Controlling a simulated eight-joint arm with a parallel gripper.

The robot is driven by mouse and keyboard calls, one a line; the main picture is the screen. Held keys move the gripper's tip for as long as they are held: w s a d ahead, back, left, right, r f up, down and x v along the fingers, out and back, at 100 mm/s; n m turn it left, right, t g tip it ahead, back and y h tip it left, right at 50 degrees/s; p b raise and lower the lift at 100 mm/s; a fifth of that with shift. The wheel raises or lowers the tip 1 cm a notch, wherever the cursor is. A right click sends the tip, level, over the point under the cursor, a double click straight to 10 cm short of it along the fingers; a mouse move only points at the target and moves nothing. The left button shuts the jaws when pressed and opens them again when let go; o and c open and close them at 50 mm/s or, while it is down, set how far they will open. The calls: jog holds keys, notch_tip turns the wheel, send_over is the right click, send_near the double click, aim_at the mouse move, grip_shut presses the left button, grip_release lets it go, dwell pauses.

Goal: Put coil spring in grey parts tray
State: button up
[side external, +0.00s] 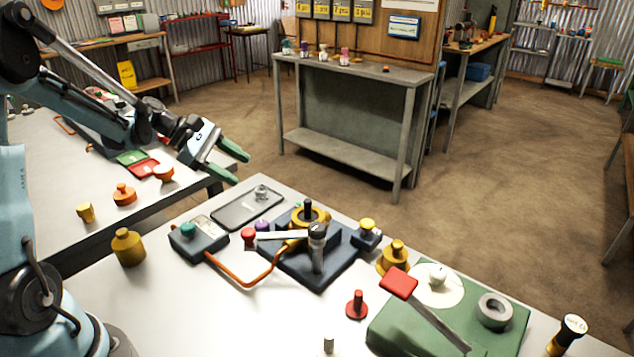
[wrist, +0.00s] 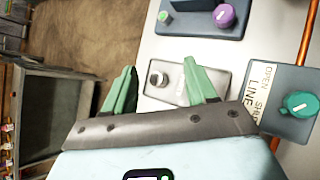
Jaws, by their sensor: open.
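The grey parts tray (side external: 236,214) lies flat near the far edge of the white bench in the side view. A small silvery piece (side external: 262,192) sits at its far end; it may be the coil spring, but its coils cannot be made out. In the wrist view the tray (wrist: 215,80) lies beyond my fingers, with the round silvery piece (wrist: 157,79) on it between the fingertips in the picture. My gripper (side external: 232,163) is open, its green fingers apart and empty, raised above the bench and left of the tray. Both fingers show in the wrist view (wrist: 159,68).
A meter box with a teal knob (side external: 188,230) and an orange cable stand beside the tray. A dark fixture (side external: 330,272) with several knobs is to its right. A green board (side external: 390,340) lies at front right. A small light cylinder (side external: 328,344) stands at the front.

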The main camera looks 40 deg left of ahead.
jog(key=s+d+r+m+y, duration=0.1)
jog(key=s+d+m+y, duration=0.2)
jog(key=s+d+m, duration=0.3)
jog(key=s+d+r+m+y, duration=0.2)
jog(key=s+d+m+y, duration=0.2)
jog(key=m, duration=1.1)
jog(key=s+d, duration=0.2)
jog(key=d, duration=0.2)
jog(key=shift+s+d+r, duration=0.2)
jog(key=shift+d+r, duration=0.05)
jog(key=shift+r, duration=0.05)
jog(key=shift+w, duration=0.1)
jog(key=w+a+f+n+g+h, duration=0.1)
jog(key=w+a+n+h, duration=0.4)
jog(key=w+a+n, duration=0.8)
jog(key=s+a+f+n+t+h, duration=0.1)
jog(key=a+f+n, duration=0.4)
jog(key=n, duration=0.7)
jog(key=shift+a+f+t+h, duration=0.15)
jog(key=shift+a+t+h, duration=0.65)
jog(key=shift+a+h, duration=0.45)
